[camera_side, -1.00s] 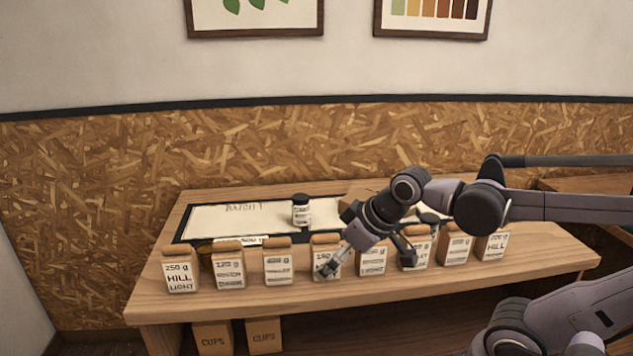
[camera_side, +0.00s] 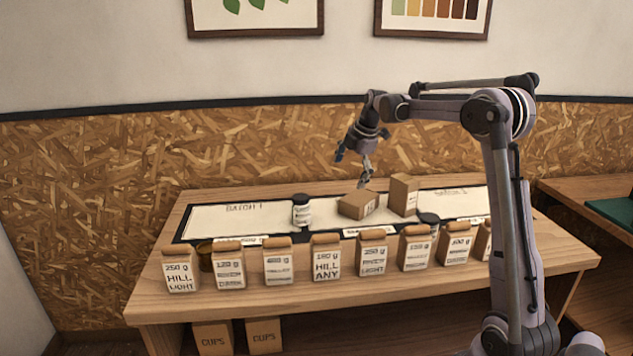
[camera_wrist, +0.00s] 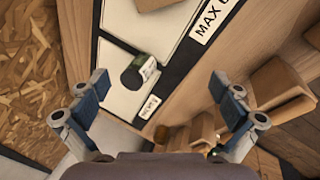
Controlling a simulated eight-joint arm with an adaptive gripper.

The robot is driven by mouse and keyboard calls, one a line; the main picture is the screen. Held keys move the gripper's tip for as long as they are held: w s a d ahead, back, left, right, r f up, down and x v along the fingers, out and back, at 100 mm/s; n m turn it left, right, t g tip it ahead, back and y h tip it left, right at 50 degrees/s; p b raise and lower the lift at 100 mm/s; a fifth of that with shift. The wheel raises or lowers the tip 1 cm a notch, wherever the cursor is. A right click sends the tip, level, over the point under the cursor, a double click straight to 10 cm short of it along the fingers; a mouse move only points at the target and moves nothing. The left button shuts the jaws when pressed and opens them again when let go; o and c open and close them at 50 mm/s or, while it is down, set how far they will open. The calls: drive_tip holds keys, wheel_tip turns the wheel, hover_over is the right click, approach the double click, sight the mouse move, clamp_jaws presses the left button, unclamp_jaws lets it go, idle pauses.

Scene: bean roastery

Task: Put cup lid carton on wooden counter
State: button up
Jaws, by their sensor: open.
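Two plain brown cartons are on the tray area of the counter in the side view. One lies low and turned (camera_side: 357,205); the other stands taller just right of it (camera_side: 403,195). I cannot read which is the cup lid carton. The wooden counter (camera_side: 545,248) carries them. My gripper (camera_side: 352,171) is open and empty, above and behind the low carton. In the wrist view the open fingers (camera_wrist: 157,78) frame a dark-lidded jar (camera_wrist: 138,73) below; part of a brown carton (camera_wrist: 152,3) shows at the top edge.
A row of labelled bean bags (camera_side: 326,258) lines the counter's front. The jar (camera_side: 301,211) stands left of the low carton. A dark-lidded container (camera_side: 428,221) is near the tall carton. Boxes marked CUPS (camera_side: 264,336) are underneath. The white panel at left (camera_side: 235,220) looks clear.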

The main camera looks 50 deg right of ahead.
sight(362, 197)
drive_tip(key=d+f+n, duration=0.1)
drive_tip(key=d, duration=0.2)
drive_tip(key=d+f+n, duration=0.1)
drive_tip(key=d+f, duration=0.1)
drive_tip(key=d, duration=0.2)
drive_tip(key=s+d+f+n, duration=0.1)
drive_tip(key=d+f, duration=0.1)
drive_tip(key=d, duration=0.2)
drive_tip(key=shift+s+d+n+y, duration=0.1)
drive_tip(key=shift+n+y, duration=0.2)
drive_tip(key=shift+n, duration=0.1)
drive_tip(key=shift+d+f, duration=0.15)
drive_tip(key=shift+f, duration=0.2)
drive_tip(key=shift+x, duration=5.1)
drive_tip(key=shift+d, duration=0.1)
drive_tip(key=c, duration=1.1)
